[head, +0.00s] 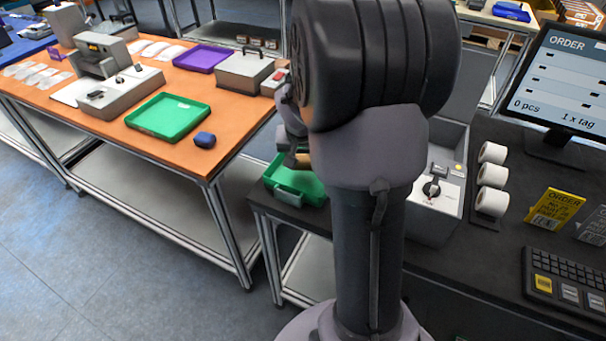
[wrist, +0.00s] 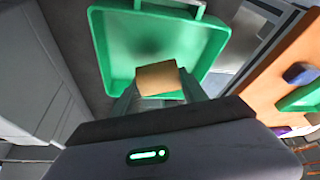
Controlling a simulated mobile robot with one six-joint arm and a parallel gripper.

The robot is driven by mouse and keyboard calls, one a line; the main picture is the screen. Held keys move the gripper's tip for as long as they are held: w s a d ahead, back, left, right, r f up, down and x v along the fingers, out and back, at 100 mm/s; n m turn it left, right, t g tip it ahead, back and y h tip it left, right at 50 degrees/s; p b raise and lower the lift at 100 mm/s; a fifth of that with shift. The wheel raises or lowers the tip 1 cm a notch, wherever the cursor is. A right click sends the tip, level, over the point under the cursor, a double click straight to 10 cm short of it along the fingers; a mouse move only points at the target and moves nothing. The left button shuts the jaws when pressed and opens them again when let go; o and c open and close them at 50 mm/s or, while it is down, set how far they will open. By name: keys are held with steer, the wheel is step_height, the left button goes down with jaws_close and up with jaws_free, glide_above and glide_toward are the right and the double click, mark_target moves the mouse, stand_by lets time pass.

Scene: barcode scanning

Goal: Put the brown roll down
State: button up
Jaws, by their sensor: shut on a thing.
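The brown roll (wrist: 158,77) is between the two fingers of my gripper (wrist: 160,93) in the wrist view, and the gripper is shut on it. A green tray (wrist: 97,55) with a handle lies beyond the roll in that view. In the head view the green tray (head: 283,186) sits at the left end of the dark table, partly hidden behind my arm. My gripper is mostly hidden by my arm there, with a small brownish patch just above the tray. I cannot tell whether the roll touches the tray floor.
A grey box with a small device (head: 434,188) stands right of my arm. White rolls (head: 492,175), a yellow order card (head: 556,208), a keyboard (head: 566,280) and a monitor (head: 560,80) are farther right. An orange table (head: 232,142) at left holds another green tray (head: 168,117) and a blue item (head: 205,140).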

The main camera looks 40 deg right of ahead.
mark_target(303, 167)
steer(key=shift+f+b, duration=0.75)
steer(key=shift+f, duration=1.1)
steer(key=o, duration=1.3)
steer(key=shift+r, duration=0.1)
steer(key=p+v, duration=0.5)
steer(key=v, duration=0.7)
steer(key=s+a+r+n+t+y, duration=0.1)
steer(key=s+a+r, duration=0.1)
steer(key=a+r, duration=0.6)
steer(key=s+a+n+y, duration=0.1)
steer(key=s+a, duration=0.3)
steer(key=a, duration=0.2)
steer(key=s+a+r+n+t+y, duration=0.1)
steer(key=s+a, duration=0.3)
steer(key=a, duration=0.3)
steer(key=s+a+n+y, duration=0.1)
steer(key=s+a+y, duration=0.1)
steer(key=s+a, duration=0.2)
steer(key=shift+s+a+r+n+t, duration=0.1)
steer(key=shift+s+a+n+t, duration=0.1)
steer(key=shift+a, duration=0.4)
steer(key=shift+s+a+r+n+t, duration=0.1)
steer(key=shift+s+a, duration=0.05)
steer(key=shift+a, duration=0.45)
